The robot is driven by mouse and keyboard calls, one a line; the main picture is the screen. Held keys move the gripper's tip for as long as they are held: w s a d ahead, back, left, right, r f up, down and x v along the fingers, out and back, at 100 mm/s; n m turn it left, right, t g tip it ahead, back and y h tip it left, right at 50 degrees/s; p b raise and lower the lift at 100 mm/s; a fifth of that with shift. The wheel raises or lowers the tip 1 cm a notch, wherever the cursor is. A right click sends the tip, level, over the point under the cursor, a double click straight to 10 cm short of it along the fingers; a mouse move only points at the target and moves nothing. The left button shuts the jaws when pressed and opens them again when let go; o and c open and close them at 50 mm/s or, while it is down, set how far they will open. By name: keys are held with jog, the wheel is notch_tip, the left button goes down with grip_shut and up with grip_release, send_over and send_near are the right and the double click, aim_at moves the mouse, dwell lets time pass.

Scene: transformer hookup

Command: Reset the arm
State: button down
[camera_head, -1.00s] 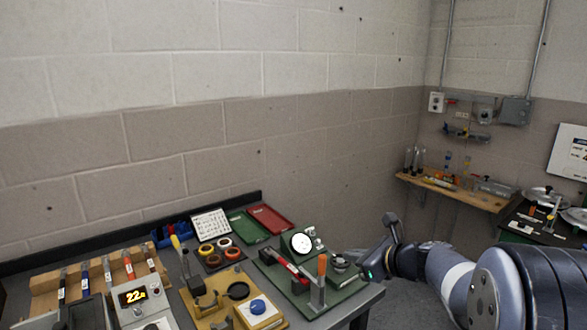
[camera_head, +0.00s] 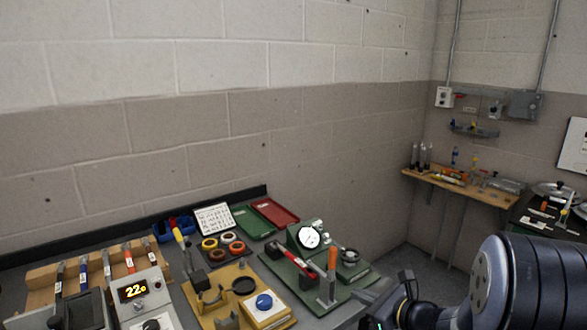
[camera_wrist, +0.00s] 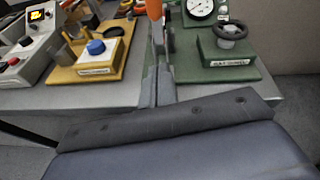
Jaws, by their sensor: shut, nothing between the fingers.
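My arm and gripper fill the lower right in the camera_head view; the gripper (camera_head: 372,296) is beside the right front of the bench. In the camera_wrist view, my gripper (camera_wrist: 158,68) shows as two narrow grey fingers lying together, with nothing held. The fingers overlap the view of the green board (camera_wrist: 240,70) and the orange-handled lever (camera_wrist: 153,9) on it. I cannot tell how far they are from the lever.
The bench carries the green board with a round dial (camera_head: 308,237), a yellow fixture with a blue knob (camera_head: 264,302), a unit with a lit display (camera_head: 133,290), tape rolls (camera_head: 217,255) and trays (camera_head: 274,212). A wooden shelf (camera_head: 470,186) hangs at the back right.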

notch_tip(320, 180, down, 6)
jog(key=s+d+t+y+b, duration=0.2)
jog(key=b, duration=0.5)
jog(key=shift+d+f, duration=0.2)
jog(key=shift+f, duration=0.05)
